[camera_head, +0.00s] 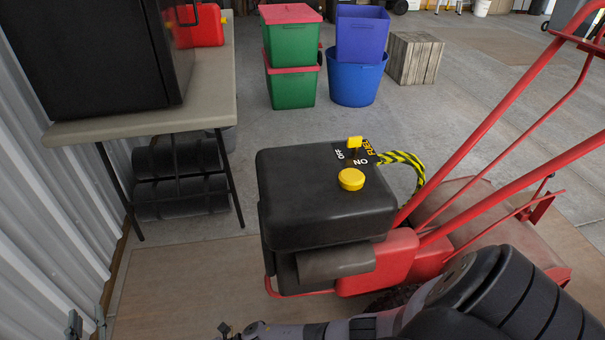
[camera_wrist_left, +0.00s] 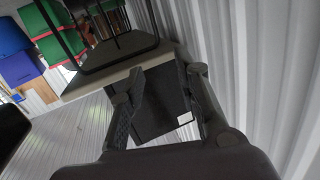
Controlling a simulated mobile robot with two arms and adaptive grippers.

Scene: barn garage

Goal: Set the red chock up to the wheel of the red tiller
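The red tiller (camera_head: 385,265) stands in the middle of the head view, with a black engine on top and red handles running to the upper right. Only a dark sliver of its wheel (camera_head: 388,300) shows low under the red body, partly behind my arm. I see no red chock in either view. My left gripper (camera_head: 87,321) is at the bottom left edge by the wall, left of the tiller. Its fingers stand apart and empty in the left wrist view (camera_wrist_left: 163,112).
A table (camera_head: 130,122) with a black cabinet (camera_head: 95,50) and a red can (camera_head: 207,27) stands left, black rollers (camera_head: 182,180) under it. Green bins (camera_head: 291,70) and blue tubs (camera_head: 358,80) stand behind. A corrugated wall (camera_head: 40,200) closes the left. Floor shows between table and tiller.

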